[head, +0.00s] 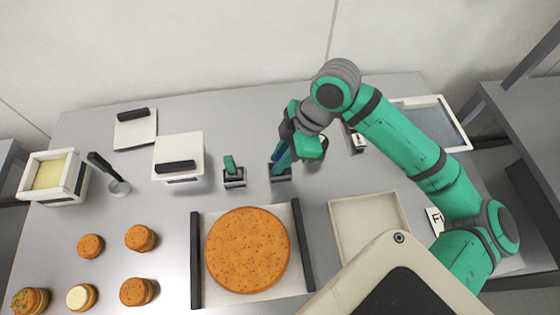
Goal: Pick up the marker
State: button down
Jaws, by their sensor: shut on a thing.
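A blue marker (275,157) stands at a small dark holder (281,176) near the back middle of the table, in the head view. My gripper (281,161) points down over this holder and is shut on the marker. The fingers hide much of the marker, and I cannot tell whether its lower end is still inside the holder. A second, green-topped piece (230,163) stands in a similar dark holder (234,181) to the left, apart from my gripper.
A large brown round (248,250) lies on a white board with dark rails in front. Several small rounds (139,238) sit at the front left. White dark-handled blocks (178,150) stand at back left. An empty pale tray (368,228) is right of centre, partly below my arm.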

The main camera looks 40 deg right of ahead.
jog(key=shift+r, duration=0.45)
notch_tip(320, 180, up, 2)
jog(key=shift+r, duration=0.1)
jog(key=s+a+r, duration=0.2)
jog(key=s+r, duration=0.7)
jog(key=s, duration=0.5)
jog(key=shift+r, duration=0.4)
jog(key=shift+w, duration=0.1)
